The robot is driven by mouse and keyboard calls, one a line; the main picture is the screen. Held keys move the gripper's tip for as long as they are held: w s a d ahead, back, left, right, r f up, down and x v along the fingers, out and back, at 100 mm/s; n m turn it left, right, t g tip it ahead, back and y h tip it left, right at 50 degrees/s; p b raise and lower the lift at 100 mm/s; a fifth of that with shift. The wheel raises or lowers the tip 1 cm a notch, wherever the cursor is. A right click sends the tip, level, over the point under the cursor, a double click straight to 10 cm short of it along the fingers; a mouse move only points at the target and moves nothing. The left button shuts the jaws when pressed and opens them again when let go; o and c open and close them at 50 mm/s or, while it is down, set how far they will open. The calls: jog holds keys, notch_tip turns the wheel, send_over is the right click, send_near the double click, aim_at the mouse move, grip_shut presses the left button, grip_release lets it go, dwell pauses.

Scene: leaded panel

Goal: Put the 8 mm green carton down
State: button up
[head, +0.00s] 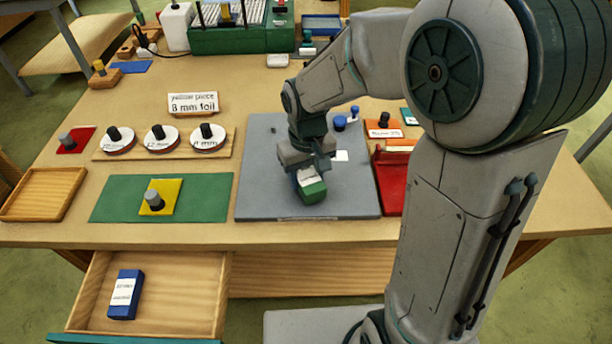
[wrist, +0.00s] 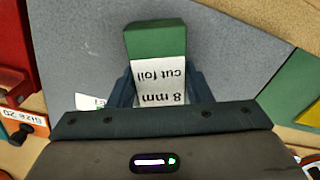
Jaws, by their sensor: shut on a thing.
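The green carton (head: 312,190) has a white label, which reads "8 mm cut foil" in the wrist view (wrist: 156,42). My gripper (head: 308,172) is shut on it, with a finger on each side of the labelled part in the wrist view (wrist: 160,88). The carton is over the grey mat (head: 265,190), near its front middle. I cannot tell whether its underside touches the mat. My fingers hide part of the carton in the head view.
A drawer (head: 190,290) stands open at the front left with a blue carton (head: 125,294) in it. A green mat with a yellow piece (head: 160,197) lies left of the grey mat. A red holder (head: 390,180) stands at its right. The empty wooden tray (head: 42,193) is far left.

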jog(key=shift+f, duration=0.75)
jog(key=shift+f, duration=0.2)
jog(key=o, duration=1)
jog(key=shift+r, duration=0.15)
